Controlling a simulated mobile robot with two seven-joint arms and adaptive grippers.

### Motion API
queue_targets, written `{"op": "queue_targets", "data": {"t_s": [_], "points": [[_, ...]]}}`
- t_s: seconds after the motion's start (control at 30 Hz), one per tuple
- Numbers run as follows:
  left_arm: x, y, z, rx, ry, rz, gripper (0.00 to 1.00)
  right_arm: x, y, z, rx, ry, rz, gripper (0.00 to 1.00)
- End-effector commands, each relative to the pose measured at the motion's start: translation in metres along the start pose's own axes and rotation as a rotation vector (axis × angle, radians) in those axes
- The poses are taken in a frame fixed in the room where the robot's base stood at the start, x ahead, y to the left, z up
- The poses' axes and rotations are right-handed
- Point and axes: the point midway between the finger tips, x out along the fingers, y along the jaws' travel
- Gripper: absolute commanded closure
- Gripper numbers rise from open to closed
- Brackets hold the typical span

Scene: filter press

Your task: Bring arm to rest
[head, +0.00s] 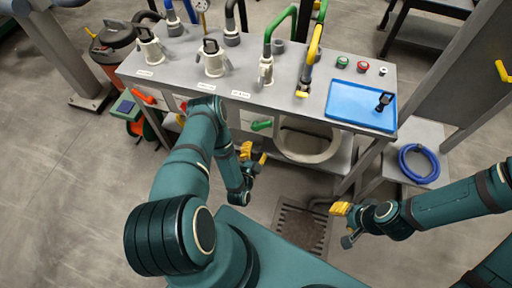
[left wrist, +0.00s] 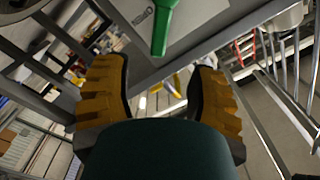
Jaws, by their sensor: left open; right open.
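My left gripper (head: 252,158) is in front of the grey workbench (head: 185,72), below its top. Its yellow fingers stand apart with nothing between them, and they also show in the left wrist view (left wrist: 158,95). A green handle (head: 262,125) on the bench front is close to it, and a green handle shows past the fingers in the left wrist view (left wrist: 164,22). My right gripper (head: 345,222) is open and empty, over the floor to the right of the drain grate (head: 302,226). Neither gripper touches anything that I can see.
A blue tray (head: 350,105) with a small black object lies on the bench top. Hose couplings (head: 213,60) and hoses stand along the bench. A blue hose coil (head: 419,165) lies on a low shelf at right. A red-orange bucket (head: 112,50) stands left.

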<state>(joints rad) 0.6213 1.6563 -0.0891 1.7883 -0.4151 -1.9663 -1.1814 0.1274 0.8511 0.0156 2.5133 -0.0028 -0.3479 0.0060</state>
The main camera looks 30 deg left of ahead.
Motion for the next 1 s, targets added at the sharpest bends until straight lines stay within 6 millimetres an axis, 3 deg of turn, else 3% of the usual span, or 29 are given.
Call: {"op": "queue_targets", "data": {"t_s": [0.37, 0.47, 0.67, 0.87, 1.0], "points": [[0.005, 0.001, -0.004, -0.019, -0.007, 0.024, 0.43, 0.000, 0.000, 0.000, 0.000, 0.000, 0.000, 0.53], [0.015, 0.005, -0.014, -0.085, -0.042, 0.108, 0.43, 0.000, 0.000, 0.000, 0.000, 0.000, 0.000, 0.53], [0.025, 0.021, -0.055, -0.339, -0.233, 0.402, 0.43, 0.000, 0.000, 0.000, 0.000, 0.000, 0.000, 0.53], [-0.009, 0.031, -0.107, -0.585, -0.536, 0.672, 0.43, 0.000, 0.000, 0.000, 0.000, 0.000, 0.000, 0.53], [-0.057, 0.027, -0.145, -0.720, -0.796, 0.816, 0.43, 0.000, 0.000, 0.000, 0.000, 0.000, 0.000, 0.53]]}}
